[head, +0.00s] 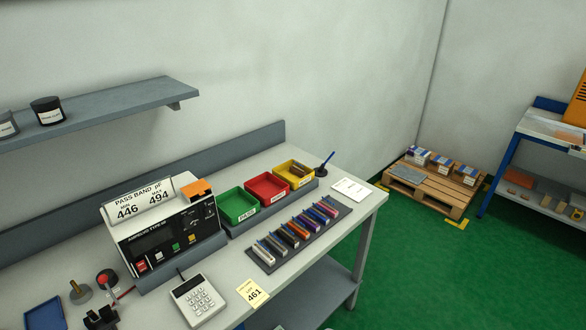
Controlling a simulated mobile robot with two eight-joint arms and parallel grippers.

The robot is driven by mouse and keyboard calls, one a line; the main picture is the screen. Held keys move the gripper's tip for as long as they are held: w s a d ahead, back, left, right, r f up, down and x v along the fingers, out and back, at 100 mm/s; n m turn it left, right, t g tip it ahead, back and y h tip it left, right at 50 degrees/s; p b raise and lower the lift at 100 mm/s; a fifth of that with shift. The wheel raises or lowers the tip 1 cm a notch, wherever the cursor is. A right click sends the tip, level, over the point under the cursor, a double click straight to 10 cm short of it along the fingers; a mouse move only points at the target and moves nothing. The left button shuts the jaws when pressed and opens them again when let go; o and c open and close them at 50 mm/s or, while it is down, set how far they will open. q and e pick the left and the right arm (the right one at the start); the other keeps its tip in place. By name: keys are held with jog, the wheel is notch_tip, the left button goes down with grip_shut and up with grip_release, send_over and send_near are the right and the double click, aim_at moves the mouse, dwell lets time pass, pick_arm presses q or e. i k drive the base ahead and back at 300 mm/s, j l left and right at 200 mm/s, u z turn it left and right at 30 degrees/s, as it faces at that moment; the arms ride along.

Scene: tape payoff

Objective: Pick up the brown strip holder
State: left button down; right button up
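Several slim strip holders in different colours stand side by side in a row on a dark mat (258,262) on the workbench. A pale one is at the near left end, then grey, black and orange-brown ones, with purple, blue and reddish ones farther back. A brownish strip holder (291,236) seems to sit near the middle of the row, but the strips are small and I cannot tell its exact shade. Neither of my grippers can be made out in the head view.
Green (237,206), red (267,188) and yellow (293,174) bins stand behind the row; the yellow one holds something brownish. A meter (168,232) and a calculator (198,299) are left. A white card (349,188) lies right. A loaded pallet (432,187) stands on the floor.

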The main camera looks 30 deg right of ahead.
aim_at(293, 168)
jog(key=l+u, duration=0.2)
jog(key=l, duration=0.25)
jog(key=l+u, duration=0.2)
jog(key=l, duration=0.25)
jog(key=k+l+u, duration=0.2)
jog(key=l, duration=0.25)
jog(key=l+u, duration=0.2)
jog(key=l, duration=0.25)
jog(key=k+l+u, duration=0.2)
jog(key=l, duration=0.25)
jog(key=l+u, duration=0.2)
jog(key=l, duration=0.2)
jog(key=k+l+u, duration=0.2)
jog(key=l, duration=0.2)
jog(key=k+l, duration=0.1)
jog(key=l, duration=0.2)
jog(key=k+l+u, duration=0.1)
jog(key=l, duration=0.25)
jog(key=k+l+u, duration=0.1)
jog(key=l, duration=0.2)
jog(key=i+l, duration=0.35)
jog(key=l, duration=0.1)
